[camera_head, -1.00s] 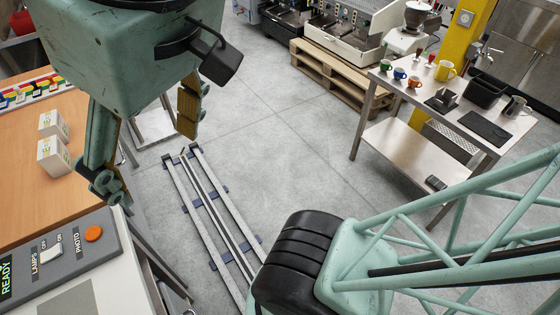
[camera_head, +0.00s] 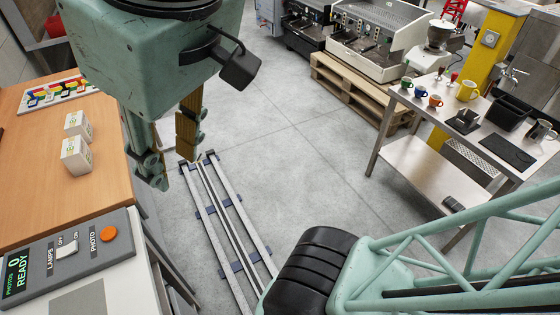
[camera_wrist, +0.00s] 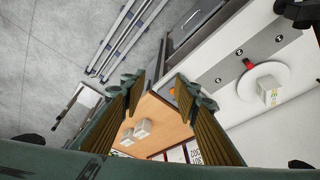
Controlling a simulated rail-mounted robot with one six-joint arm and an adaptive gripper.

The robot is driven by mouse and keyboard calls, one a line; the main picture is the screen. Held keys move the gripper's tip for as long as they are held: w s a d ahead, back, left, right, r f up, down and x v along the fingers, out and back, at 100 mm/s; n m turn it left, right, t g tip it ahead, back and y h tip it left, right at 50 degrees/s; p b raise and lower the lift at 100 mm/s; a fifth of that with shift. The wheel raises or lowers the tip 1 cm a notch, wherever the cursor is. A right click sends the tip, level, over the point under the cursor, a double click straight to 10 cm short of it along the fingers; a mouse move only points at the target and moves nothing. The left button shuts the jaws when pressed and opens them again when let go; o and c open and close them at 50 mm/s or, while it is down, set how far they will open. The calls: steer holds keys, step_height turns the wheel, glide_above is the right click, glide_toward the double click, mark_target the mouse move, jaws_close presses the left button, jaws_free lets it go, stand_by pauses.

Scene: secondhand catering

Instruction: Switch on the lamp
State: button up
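The white lamp switch (camera_head: 67,249) is a rocker marked LAMPS on the dark grey control panel (camera_head: 90,262), at lower left in the head view. Whether it is pressed to on or off is hard to tell. An orange PHOTO button (camera_head: 108,233) sits to its right, and a green READY display (camera_head: 16,274) to its left. My gripper (camera_head: 171,163) is open and empty, apart from the panel, above and to its right in the picture.
Two small white boxes (camera_head: 76,154) and a colourful rack (camera_head: 56,92) are on the wooden table (camera_head: 30,185). A white round stand (camera_wrist: 281,78) carries a white box in the wrist view. A steel table (camera_head: 420,160) with cups is at right. Floor rails lie between.

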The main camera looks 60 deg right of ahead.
steer(key=shift+w+a+n, duration=0.15)
steer(key=shift+w+n, duration=0.35)
steer(key=shift+w, duration=0.1)
steer(key=c, duration=0.5)
steer(key=w+n+p, duration=0.1)
steer(key=w+n, duration=0.1)
steer(key=w, duration=0.1)
steer(key=w+a+r+n+p, duration=0.1)
steer(key=w+n, duration=0.1)
steer(key=w, duration=0.1)
steer(key=w+a+n+g+p, duration=0.1)
steer(key=w+n+p, duration=0.1)
steer(key=w, duration=0.1)
steer(key=shift+w+a+r, duration=0.1)
steer(key=shift+a+r, duration=0.05)
steer(key=shift+r, duration=0.15)
jaws_close()
steer(key=w+a+f+n+g+p, duration=0.1)
steer(key=w+a+f+n+p, duration=0.3)
steer(key=w+n, duration=0.35)
steer(key=w+a+f+n+g+p, duration=0.1)
steer(key=w+a+f+n+p, duration=0.2)
steer(key=w+a+n, duration=0.45)
steer(key=w+a+f+n+g+h+p, duration=0.1)
steer(key=w+a+f+n+p, duration=0.3)
steer(key=w+f+n, duration=0.3)
steer(key=shift+w+a+f+p, duration=0.25)
steer(key=shift+a+f, duration=0.45)
steer(key=shift+f, duration=0.8)
steer(key=shift+s, duration=0.1)
